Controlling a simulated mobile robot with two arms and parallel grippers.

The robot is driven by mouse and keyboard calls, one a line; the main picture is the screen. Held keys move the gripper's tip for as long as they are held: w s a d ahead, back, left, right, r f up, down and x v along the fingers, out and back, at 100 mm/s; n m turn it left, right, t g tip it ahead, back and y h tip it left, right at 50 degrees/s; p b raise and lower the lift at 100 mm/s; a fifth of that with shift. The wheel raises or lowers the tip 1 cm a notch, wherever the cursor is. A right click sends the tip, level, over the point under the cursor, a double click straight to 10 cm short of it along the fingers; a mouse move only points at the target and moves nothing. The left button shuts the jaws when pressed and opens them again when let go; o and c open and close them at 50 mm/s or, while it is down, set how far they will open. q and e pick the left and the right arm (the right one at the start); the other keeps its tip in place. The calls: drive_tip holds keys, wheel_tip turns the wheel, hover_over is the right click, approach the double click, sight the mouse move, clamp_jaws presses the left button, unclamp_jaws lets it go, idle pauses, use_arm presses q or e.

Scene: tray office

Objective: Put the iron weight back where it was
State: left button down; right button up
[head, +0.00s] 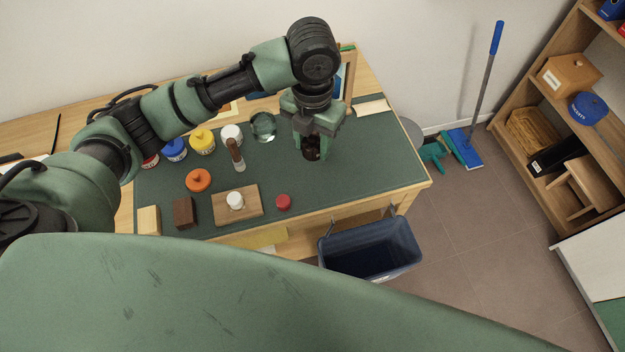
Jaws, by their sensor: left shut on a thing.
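My left gripper (314,146) reaches in from the left and points down over the right part of the green mat (370,160). It is shut on a dark, brownish rounded thing (312,154), partly hidden between the fingers. I cannot tell for sure whether this is the iron weight, or whether it touches the mat. No other thing in view is clearly an iron weight. My right gripper is not in view.
A wooden board (254,210) with a white piece, a red cap (283,202), a brown block (184,212) and an orange object (198,180) sit on the mat. Several paint jars stand behind. A dark blue bin (370,255) hangs at the front edge.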

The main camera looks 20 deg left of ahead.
use_arm(q)
hover_over(312, 187)
wheel_tip(312, 187, down, 11)
drive_tip(key=shift+r+p, duration=0.1)
drive_tip(key=shift+p, duration=0.25)
wheel_tip(312, 187, down, 4)
drive_tip(key=shift+r, duration=0.1)
drive_tip(key=shift+f, duration=0.5)
drive_tip(key=shift+f, duration=0.2)
drive_tip(key=c, duration=0.8)
unclamp_jaws()
drive_tip(key=shift+c, duration=0.2)
drive_tip(key=shift+r, duration=0.1)
